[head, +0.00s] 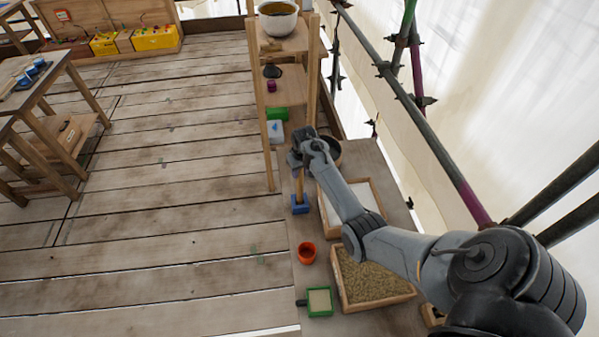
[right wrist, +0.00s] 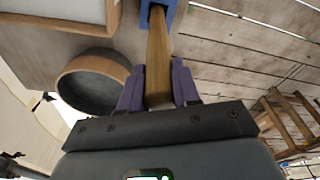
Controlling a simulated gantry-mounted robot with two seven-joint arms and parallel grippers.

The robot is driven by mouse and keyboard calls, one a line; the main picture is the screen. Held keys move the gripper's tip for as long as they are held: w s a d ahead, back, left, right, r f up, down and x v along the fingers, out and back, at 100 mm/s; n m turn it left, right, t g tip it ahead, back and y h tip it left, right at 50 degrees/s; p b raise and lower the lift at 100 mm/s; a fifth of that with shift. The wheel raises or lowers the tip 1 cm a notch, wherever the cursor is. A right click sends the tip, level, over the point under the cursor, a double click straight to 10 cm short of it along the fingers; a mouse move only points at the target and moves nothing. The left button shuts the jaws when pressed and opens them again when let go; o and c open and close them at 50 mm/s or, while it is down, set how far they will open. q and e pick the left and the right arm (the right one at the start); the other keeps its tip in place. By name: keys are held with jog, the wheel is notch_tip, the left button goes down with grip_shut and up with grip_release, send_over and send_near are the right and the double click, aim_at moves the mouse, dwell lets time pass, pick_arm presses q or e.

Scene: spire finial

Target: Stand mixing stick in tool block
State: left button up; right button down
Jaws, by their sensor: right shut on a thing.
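The mixing stick (head: 299,186) is a wooden stick, roughly upright in the head view. My right gripper (head: 297,165) is shut on its upper part. In the right wrist view, the purple fingers of the gripper (right wrist: 157,85) press on both sides of the stick (right wrist: 158,50). The blue tool block (head: 300,206) stands on the bench directly below. The stick's lower end meets the block (right wrist: 172,12) in both views; I cannot tell how deep it sits in it. My left gripper is not in view.
Sand tray (head: 372,277), white-filled tray (head: 363,195), orange cup (head: 307,253) and green-rimmed box (head: 319,302) share the bench. A dark round bowl (right wrist: 90,85) is beside the gripper. A wooden shelf (head: 268,110) rises behind. Bench surface between the block and orange cup is clear.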

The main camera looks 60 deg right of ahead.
jog(key=shift+f, duration=0.4)
jog(key=c, duration=0.8)
grip_release()
jog(key=shift+f, duration=0.1)
jog(key=r, duration=0.3)
jog(key=s+r, duration=0.1)
jog(key=r, duration=0.7)
jog(key=shift+s+a, duration=0.15)
jog(key=shift+a, duration=0.2)
jog(key=shift+s+r, duration=0.1)
jog(key=shift+r, duration=0.45)
